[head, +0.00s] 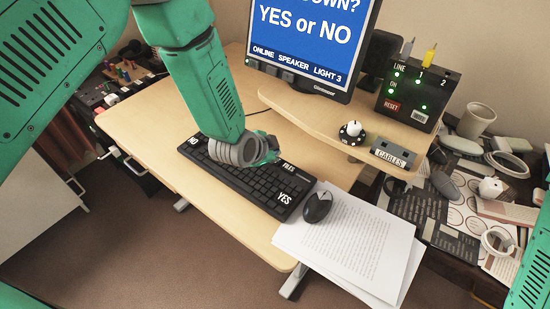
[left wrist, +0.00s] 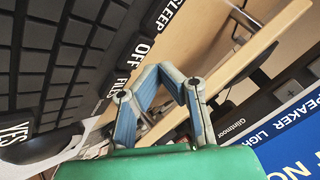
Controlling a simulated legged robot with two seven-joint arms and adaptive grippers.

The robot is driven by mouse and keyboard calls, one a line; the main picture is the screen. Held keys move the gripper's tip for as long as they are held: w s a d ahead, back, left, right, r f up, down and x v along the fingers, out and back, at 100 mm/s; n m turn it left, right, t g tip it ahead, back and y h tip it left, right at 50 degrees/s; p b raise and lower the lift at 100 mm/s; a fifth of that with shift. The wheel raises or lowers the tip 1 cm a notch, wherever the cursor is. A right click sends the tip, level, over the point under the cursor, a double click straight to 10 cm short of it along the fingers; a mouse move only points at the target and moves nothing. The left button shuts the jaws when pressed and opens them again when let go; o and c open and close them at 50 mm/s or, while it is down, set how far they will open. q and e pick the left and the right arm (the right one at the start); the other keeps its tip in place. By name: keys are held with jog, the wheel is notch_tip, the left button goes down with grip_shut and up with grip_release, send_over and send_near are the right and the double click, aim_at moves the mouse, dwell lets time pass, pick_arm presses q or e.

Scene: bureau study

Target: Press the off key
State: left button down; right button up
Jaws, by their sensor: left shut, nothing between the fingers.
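The black keyboard (head: 230,175) lies on the wooden desk, with white NO, FILES and YES labels. The off key (left wrist: 141,48) shows in the left wrist view, a dark key with white OFF lettering between the SLEEP and FILES keys. In the head view my left arm and gripper hide it. My left gripper (head: 268,152) is shut and empty, low over the keyboard's far edge. In the left wrist view its fingertips (left wrist: 163,72) appear close beside the OFF label; I cannot tell whether they touch the key. My right gripper is out of view.
The monitor (head: 310,40) stands behind the keyboard, showing "YES or NO". A mouse (head: 318,206) lies on papers (head: 345,245) at the keyboard's right. A black switch box (head: 417,92), a knob (head: 352,131) and a CABLES plate (head: 393,153) sit on the raised shelf.

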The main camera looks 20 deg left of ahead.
pick_arm(q)
notch_tip(320, 180, up, 5)
jog(key=p, duration=0.3)
jog(key=shift+p, duration=0.3)
jog(key=shift+f, duration=0.1)
dwell(0.4)
